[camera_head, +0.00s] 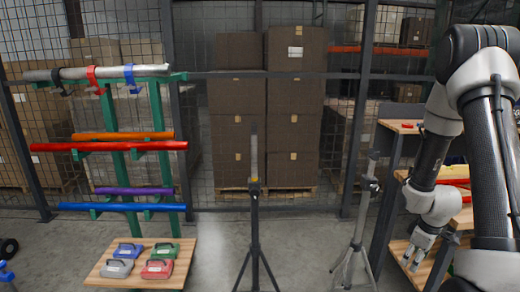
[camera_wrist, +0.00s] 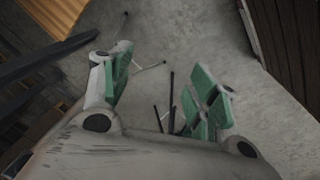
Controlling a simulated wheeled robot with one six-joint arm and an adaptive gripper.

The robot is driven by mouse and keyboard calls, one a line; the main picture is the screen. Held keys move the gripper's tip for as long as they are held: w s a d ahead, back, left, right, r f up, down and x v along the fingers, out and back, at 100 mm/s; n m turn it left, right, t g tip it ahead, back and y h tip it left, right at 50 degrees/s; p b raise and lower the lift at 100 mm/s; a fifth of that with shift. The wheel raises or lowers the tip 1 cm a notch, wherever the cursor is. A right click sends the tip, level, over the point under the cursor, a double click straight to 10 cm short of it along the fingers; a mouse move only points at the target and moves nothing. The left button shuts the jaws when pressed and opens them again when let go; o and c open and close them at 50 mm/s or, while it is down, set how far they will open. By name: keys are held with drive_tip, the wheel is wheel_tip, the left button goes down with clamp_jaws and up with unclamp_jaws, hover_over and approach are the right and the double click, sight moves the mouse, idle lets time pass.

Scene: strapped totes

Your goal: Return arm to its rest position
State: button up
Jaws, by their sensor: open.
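My arm is at the right of the head view, bent at the elbow, with its forearm hanging down. My gripper (camera_head: 415,254) points downward next to the wooden shelf unit (camera_head: 393,252) at the right. In the wrist view my gripper (camera_wrist: 162,78) has its two green-padded fingers spread apart. Nothing is between them, and the grey concrete floor shows beyond. I cannot tell whether the gripper touches the shelf unit.
A tripod (camera_head: 357,245) stands just left of my gripper, and another tripod (camera_head: 254,225) stands at the centre. A green rack (camera_head: 160,150) holds coloured bars at the left. A low wooden board (camera_head: 180,268) holds several coloured cases. Mesh fencing and stacked boxes are behind.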

drive_tip(key=s+a+r+m+t, duration=0.1)
drive_tip(key=s+a+r, duration=0.3)
drive_tip(key=r, duration=0.7)
drive_tip(key=s+a+r+m, duration=0.4)
drive_tip(key=s+r, duration=0.5)
drive_tip(key=r, duration=0.3)
drive_tip(key=s+a+r+m+t, duration=0.1)
drive_tip(key=s+a+r, duration=0.4)
drive_tip(key=r, duration=0.6)
drive_tip(key=shift+s+a+r+m+t+y, duration=0.2)
drive_tip(key=shift+s+m+t+y, duration=0.1)
drive_tip(key=shift+s+m, duration=0.55)
drive_tip(key=shift+s, duration=0.1)
